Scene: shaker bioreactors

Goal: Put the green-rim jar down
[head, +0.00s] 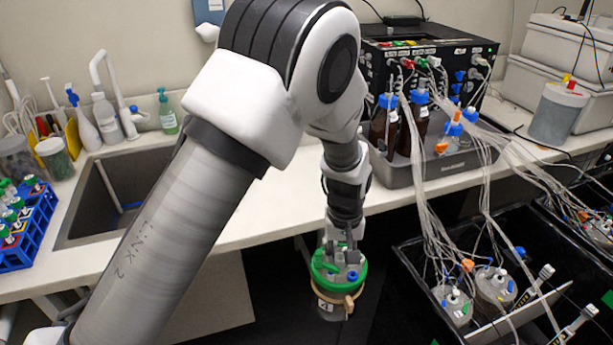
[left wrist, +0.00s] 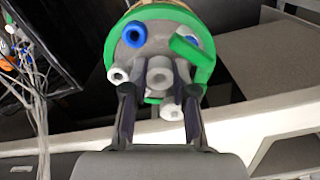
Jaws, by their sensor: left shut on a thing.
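The green-rim jar (head: 338,283) hangs below my left gripper (head: 345,243) in the head view. It has a green ring around its lid, a tan band and a small numbered label lower down. In the left wrist view the lid (left wrist: 150,50) shows a blue port, white ports and a green piece. My left gripper (left wrist: 158,100) is shut on the central port of the lid. The jar looks about upright, in front of the bench edge and left of the black shaker box. Its underside is hidden. My right gripper is not in view.
The black shaker box (head: 405,262) at the right holds jars (head: 452,305) with tubes. A grey tray (head: 400,172) with brown bottles stands on the bench before a black control unit (head: 430,70). A sink (head: 120,190) and blue tube rack (head: 25,225) are at the left.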

